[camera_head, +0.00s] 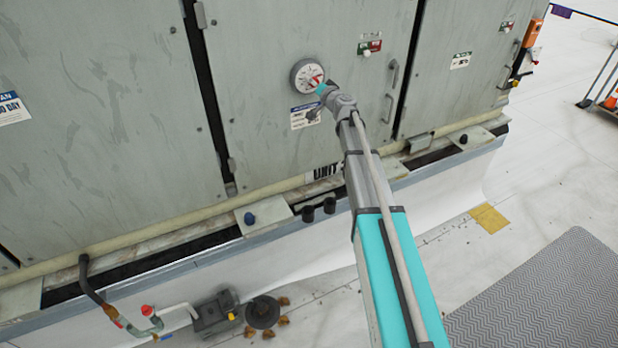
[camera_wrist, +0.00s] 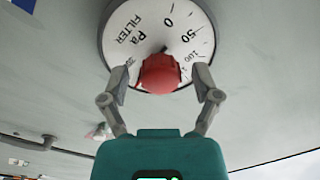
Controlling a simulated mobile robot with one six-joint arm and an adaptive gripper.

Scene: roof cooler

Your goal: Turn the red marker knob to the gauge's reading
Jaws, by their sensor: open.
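The round white gauge (camera_head: 307,75) is mounted on the grey cabinet door. In the wrist view its face (camera_wrist: 150,30) shows "Pa FILTER" and numbers including 0, 50 and 100, turned nearly upside down. The red knob (camera_wrist: 160,74) sits at the gauge's centre and hides part of the dial. A short dark pointer tip shows above the knob; I cannot tell its reading. My gripper (camera_wrist: 161,92) is open, with one finger on each side of the knob, and no contact shows. In the head view my arm's end covers the gauge's lower right edge.
A door handle (camera_head: 393,77) stands out right of the gauge. A blue-headed label (camera_head: 305,116) is below it. The cabinet's base ledge (camera_head: 270,235) runs beneath the doors. A grey mat (camera_head: 560,290) lies on the roof at the right.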

